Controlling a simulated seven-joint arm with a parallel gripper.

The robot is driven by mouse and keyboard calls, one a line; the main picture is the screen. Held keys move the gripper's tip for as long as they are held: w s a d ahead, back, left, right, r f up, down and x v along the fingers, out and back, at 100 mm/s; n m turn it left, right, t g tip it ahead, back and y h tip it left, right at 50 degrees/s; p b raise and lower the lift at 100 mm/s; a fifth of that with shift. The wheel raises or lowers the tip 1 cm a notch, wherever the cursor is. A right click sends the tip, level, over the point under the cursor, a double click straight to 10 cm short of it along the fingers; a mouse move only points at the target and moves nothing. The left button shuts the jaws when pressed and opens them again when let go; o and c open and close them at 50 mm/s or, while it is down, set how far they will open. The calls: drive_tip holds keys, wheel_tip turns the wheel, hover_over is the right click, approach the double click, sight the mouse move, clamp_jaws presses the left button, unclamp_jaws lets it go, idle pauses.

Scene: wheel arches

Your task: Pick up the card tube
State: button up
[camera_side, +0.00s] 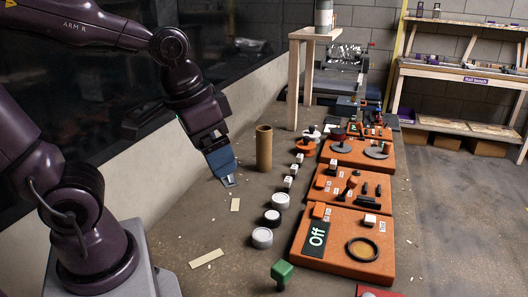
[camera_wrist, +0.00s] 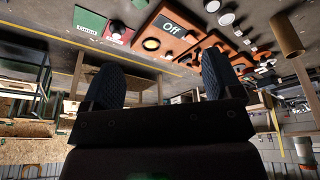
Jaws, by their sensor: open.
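The card tube (camera_side: 264,148) is a tall brown cylinder standing upright on the bench in the side view. In the wrist view the card tube (camera_wrist: 286,36) shows at the upper right, near the frame edge. My gripper (camera_side: 229,182) is in the air to the left of the tube, pointing down, apart from it. In the wrist view my gripper (camera_wrist: 163,82) has its two dark ribbed fingers wide apart with nothing between them.
Orange trays (camera_side: 342,243) with small parts run along the right of the bench. A wooden frame (camera_side: 307,80) stands behind the tube.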

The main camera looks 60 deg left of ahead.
sight(265, 136)
drive_tip(key=w+a+f+m+g+y, duration=0.2)
drive_tip(key=w+a+f+g+y, duration=0.15)
drive_tip(key=a+f, duration=0.4)
drive_tip(key=w+a+f+m+g+y, duration=0.15)
drive_tip(key=w+a+f+y, duration=0.3)
drive_tip(key=a, duration=0.55)
drive_tip(key=w+a+f+m+g+y, duration=0.2)
drive_tip(key=w+a+f+g+y, duration=0.15)
drive_tip(key=a+f, duration=0.45)
drive_tip(key=w+a+m+t+y, duration=0.2)
drive_tip(key=w+m+t, duration=0.1)
drive_tip(key=w+m, duration=0.2)
drive_tip(key=w+a+m+t+y, duration=0.2)
drive_tip(key=w+a+m+t, duration=0.1)
drive_tip(key=w+m, duration=0.2)
drive_tip(key=w+a+m+t+y, duration=0.2)
drive_tip(key=w+a+m+t, duration=0.1)
drive_tip(key=w+m, duration=0.2)
drive_tip(key=shift+w+r, duration=0.2)
drive_tip(key=shift+r, duration=0.05)
drive_tip(key=shift+w+a+m+t, duration=0.1)
drive_tip(key=shift+a+m+t, duration=0.1)
drive_tip(key=shift+m+t, duration=0.05)
drive_tip(key=shift+x, duration=3.55)
drive_tip(key=shift+f, duration=0.1)
drive_tip(key=c, duration=1.2)
